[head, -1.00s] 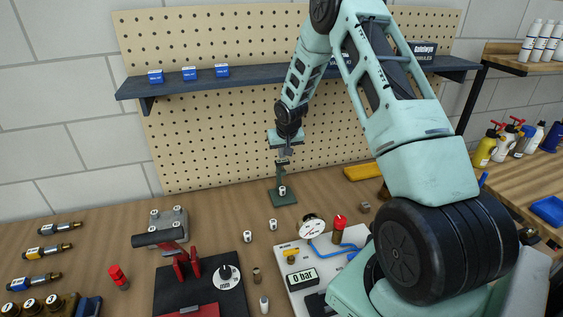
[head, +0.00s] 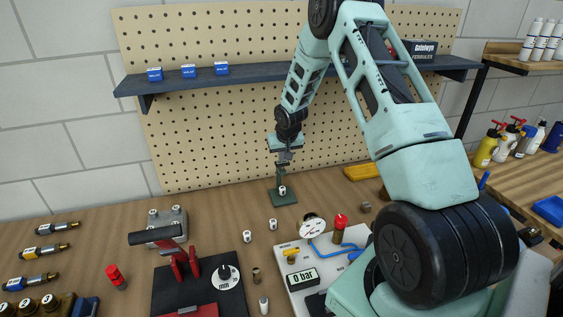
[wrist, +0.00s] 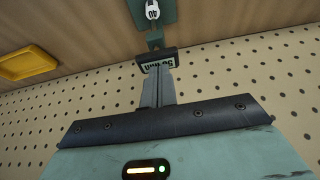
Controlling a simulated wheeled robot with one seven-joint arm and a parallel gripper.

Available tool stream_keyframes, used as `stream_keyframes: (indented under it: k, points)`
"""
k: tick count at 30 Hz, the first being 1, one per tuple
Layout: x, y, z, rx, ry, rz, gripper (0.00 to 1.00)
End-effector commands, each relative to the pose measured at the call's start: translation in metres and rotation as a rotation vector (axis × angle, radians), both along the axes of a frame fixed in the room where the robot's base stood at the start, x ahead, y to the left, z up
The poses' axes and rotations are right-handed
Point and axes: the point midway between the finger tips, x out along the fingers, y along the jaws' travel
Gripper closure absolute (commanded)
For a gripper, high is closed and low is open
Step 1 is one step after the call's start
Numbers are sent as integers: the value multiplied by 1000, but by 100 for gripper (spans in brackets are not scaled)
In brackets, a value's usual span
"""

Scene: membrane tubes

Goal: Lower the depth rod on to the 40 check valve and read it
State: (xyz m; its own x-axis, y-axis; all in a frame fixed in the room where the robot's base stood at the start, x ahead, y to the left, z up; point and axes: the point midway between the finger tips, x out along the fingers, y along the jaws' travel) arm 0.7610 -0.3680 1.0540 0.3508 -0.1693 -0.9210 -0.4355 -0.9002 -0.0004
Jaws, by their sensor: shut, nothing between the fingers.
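A white valve (wrist: 152,10) marked 40 stands on the green base (wrist: 170,12) of the depth gauge, at the top of the wrist view. In the head view the valve (head: 282,190) sits on the same green base (head: 291,199) by the pegboard. The gauge's dark display (wrist: 157,60) shows inverted digits with mm, not surely readable. My gripper (wrist: 158,76) is shut and empty, its fingertips at the display; touching or apart, I cannot tell. It also shows in the head view (head: 284,158), above the base. The rod's tip and its gap to the valve are not clear.
Two white valves (head: 247,237) (head: 273,225) stand loose on the bench. A dark shelf (head: 300,70) runs behind my arm. A yellow tray (head: 360,172) is to the right.

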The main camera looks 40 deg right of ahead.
Motion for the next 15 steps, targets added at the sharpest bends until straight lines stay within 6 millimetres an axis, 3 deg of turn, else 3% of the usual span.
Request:
stream_keyframes:
  k: [15]
  points:
    - [0,0,-11,0,1,1,100]
